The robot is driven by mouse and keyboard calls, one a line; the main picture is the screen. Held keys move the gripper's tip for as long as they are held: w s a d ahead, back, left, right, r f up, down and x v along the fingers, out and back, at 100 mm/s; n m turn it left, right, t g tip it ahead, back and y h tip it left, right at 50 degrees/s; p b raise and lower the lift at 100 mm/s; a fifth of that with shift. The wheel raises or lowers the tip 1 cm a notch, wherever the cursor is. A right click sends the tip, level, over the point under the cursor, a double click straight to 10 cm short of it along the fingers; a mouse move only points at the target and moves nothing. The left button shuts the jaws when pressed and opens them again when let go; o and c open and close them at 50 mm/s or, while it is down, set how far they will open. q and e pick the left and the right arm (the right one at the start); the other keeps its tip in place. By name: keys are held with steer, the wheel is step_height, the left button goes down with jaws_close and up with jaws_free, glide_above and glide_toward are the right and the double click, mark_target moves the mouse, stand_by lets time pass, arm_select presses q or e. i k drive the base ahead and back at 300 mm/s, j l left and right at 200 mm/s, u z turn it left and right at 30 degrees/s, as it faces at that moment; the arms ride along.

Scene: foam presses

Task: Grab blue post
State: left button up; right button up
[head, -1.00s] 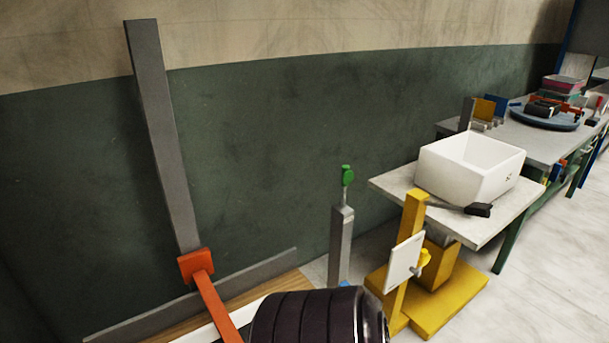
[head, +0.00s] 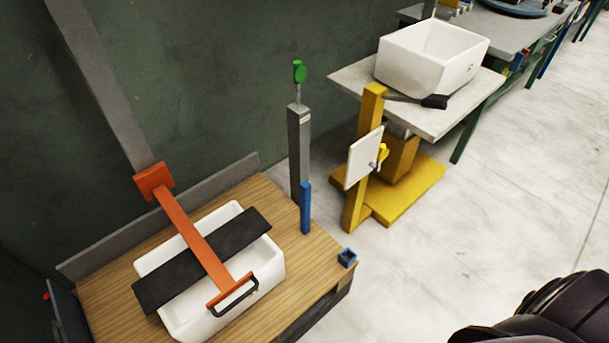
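The blue post (head: 305,208) stands upright near the far right corner of the wooden bench top, just in front of a grey column (head: 299,150). A dark ribbed part of my arm shows at the bottom right. Neither of my grippers is in view.
On the wooden bench (head: 112,297), a white bin (head: 277,267) lies under a black plate (head: 165,283) and an orange press arm (head: 190,232). A yellow stand (head: 355,205) and a second white bin (head: 425,60) on a table (head: 350,85) are behind. The floor at right is clear.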

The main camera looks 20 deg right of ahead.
mark_target(306, 188)
steer(key=z, duration=0.65)
